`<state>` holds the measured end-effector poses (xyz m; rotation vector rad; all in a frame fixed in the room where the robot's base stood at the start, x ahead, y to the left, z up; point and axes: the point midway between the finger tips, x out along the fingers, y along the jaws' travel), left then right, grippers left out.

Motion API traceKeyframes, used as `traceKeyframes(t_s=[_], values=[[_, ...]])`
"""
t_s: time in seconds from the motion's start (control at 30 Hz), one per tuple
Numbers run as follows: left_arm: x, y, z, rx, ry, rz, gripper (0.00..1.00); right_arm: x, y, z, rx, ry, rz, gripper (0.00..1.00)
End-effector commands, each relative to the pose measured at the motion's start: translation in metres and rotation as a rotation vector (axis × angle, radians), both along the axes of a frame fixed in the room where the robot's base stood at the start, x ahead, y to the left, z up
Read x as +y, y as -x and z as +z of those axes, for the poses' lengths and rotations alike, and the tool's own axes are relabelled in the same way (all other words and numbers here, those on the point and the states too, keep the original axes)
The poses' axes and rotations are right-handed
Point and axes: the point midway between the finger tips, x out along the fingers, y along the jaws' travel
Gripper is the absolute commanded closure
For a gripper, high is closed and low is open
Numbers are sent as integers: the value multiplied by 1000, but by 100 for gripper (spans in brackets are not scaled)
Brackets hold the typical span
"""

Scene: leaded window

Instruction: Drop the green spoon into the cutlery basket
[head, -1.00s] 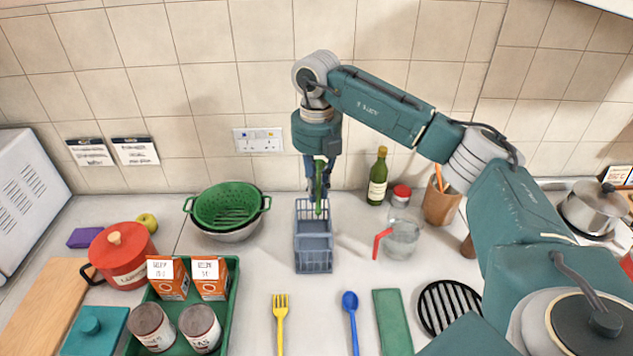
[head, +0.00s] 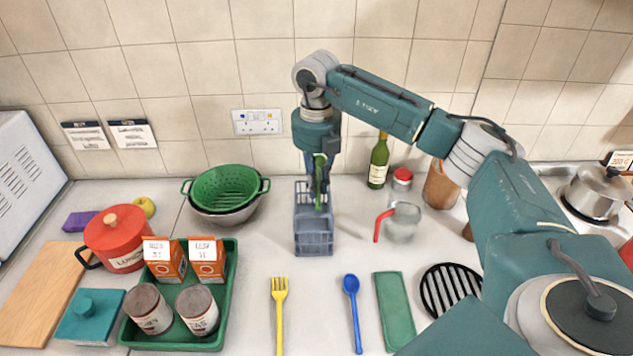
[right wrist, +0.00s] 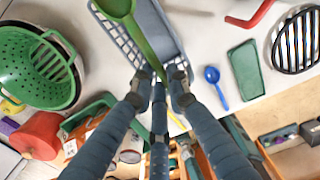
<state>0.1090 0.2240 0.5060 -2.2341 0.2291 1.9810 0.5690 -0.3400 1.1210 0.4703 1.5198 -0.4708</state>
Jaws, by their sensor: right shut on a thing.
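The green spoon (head: 319,188) hangs upright from my right gripper (head: 318,172), which is shut on it. The grey cutlery basket (head: 314,245) stands on the counter right below. In the head view the spoon's lower end overlaps the basket's back part and appears to be inside the rim; its exact depth is hard to tell. In the right wrist view the spoon (right wrist: 142,32) runs from the fingertips (right wrist: 160,80) across the basket (right wrist: 172,25). My left gripper is not in view.
A green colander (head: 225,190) stands left of the basket, a measuring jug (head: 403,222) with a red handle to its right. A wine bottle (head: 378,165) is behind right. A yellow fork (head: 279,310) and blue spoon (head: 353,305) lie in front.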

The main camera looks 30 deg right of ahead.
Motion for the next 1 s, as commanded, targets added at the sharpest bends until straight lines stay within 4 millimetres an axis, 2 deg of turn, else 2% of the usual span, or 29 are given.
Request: traceKeyframes(t_s=[0.03, 0.07, 0.17, 0.37, 0.57, 0.67, 1.0], values=[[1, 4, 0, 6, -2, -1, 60, 0, 0, 0, 0, 0, 0, 99], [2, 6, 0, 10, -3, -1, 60, 0, 0, 0, 0, 0, 0, 83], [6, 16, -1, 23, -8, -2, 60, 0, 0, 1, 0, 0, 0, 63], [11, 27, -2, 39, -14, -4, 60, 0, 0, 1, 0, 0, 0, 63], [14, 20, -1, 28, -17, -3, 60, 0, 0, 8, -1, 0, 0, 63], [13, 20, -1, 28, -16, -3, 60, 0, -1, 23, -4, -1, 0, 63], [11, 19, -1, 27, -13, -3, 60, 0, -1, 93, -2, -1, 1, 63]])
